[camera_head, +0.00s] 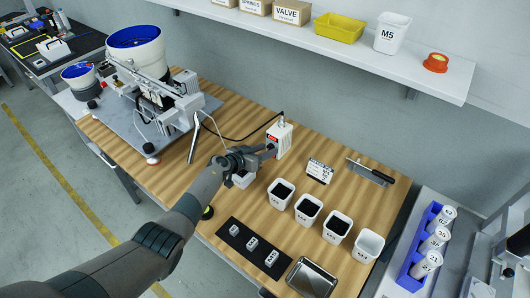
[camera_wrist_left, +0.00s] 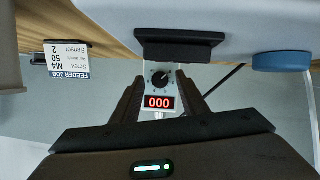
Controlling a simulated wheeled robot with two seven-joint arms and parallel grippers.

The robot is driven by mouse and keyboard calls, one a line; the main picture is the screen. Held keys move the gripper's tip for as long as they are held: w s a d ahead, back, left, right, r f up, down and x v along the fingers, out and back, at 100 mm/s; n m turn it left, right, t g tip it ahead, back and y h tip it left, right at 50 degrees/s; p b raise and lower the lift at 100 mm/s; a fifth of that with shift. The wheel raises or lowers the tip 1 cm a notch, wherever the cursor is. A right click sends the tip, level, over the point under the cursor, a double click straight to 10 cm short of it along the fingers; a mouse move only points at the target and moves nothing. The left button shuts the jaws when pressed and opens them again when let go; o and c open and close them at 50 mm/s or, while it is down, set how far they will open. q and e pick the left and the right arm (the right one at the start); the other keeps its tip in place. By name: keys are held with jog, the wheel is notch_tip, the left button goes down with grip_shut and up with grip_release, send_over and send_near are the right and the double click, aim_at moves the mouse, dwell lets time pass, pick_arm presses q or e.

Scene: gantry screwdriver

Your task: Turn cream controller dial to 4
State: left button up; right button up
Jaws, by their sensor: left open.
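The cream controller (camera_head: 280,139) stands upright on the wooden bench, right of the feeder machine. In the left wrist view it shows a black round dial (camera_wrist_left: 160,79) with a pale pointer mark and a red display (camera_wrist_left: 159,102) reading 000. The dial numbers are too small to read. My left gripper (camera_head: 269,151) is open in front of the controller, and its fingers partly hide the front in the head view. In the left wrist view the dial lies between the two dark fingers; I cannot tell whether they touch it.
A feeder machine with a blue-lined bowl (camera_head: 136,40) stands left. A job card (camera_head: 320,171), reading M4, 50 and sensor 2 in the wrist view, stands right of the controller. Several cups (camera_head: 308,209) and a black tray (camera_head: 254,248) are nearer. A cable runs behind the controller.

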pick_arm(q)
grip_shut()
jog(key=shift+r, duration=0.1)
